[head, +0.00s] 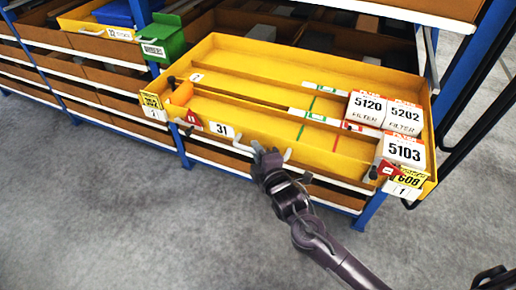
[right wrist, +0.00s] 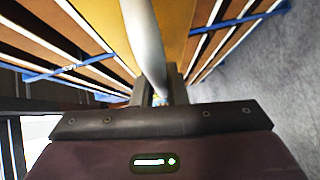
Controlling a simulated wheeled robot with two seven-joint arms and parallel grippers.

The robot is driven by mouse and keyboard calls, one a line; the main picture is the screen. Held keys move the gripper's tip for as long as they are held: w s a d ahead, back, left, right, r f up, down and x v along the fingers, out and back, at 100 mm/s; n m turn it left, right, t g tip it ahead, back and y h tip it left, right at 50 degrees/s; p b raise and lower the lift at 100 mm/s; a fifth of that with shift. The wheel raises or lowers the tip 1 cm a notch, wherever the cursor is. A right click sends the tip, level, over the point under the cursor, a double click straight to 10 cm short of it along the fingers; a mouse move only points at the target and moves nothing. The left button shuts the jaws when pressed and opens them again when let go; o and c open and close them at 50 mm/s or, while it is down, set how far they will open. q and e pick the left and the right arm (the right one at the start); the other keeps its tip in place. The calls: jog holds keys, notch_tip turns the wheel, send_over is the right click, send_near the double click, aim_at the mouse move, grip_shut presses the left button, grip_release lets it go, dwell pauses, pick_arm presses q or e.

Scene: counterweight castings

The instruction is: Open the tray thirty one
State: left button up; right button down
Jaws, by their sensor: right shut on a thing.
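The yellow tray (head: 250,116), labelled 31 (head: 221,129), sticks out of the blue-framed rack, and its inside shows from above. White filter boxes (head: 403,150) sit at its right end, and an orange item (head: 181,93) lies at its left end. My right gripper (head: 264,154) is at the middle of the tray's front, shut on the grey bar handle. In the right wrist view the handle (right wrist: 143,40) runs down between the fingers (right wrist: 160,97). The fingers hide part of the handle.
Brown bins (head: 110,100) fill the rack's lower levels beneath and to the left. A green bin (head: 163,41) stands behind the tray's left end. Dark bent tubing (head: 470,125) is close to the right. Grey floor (head: 120,200) in front is clear.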

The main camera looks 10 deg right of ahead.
jog(key=shift+f, duration=0.15)
jog(key=c, duration=1.5)
grip_release()
jog(key=shift+o, duration=0.2)
jog(key=shift+s, duration=0.1)
jog(key=shift+s+d, duration=0.1)
jog(key=shift+s, duration=0.25)
jog(key=b+v, duration=0.2)
jog(key=v, duration=0.5)
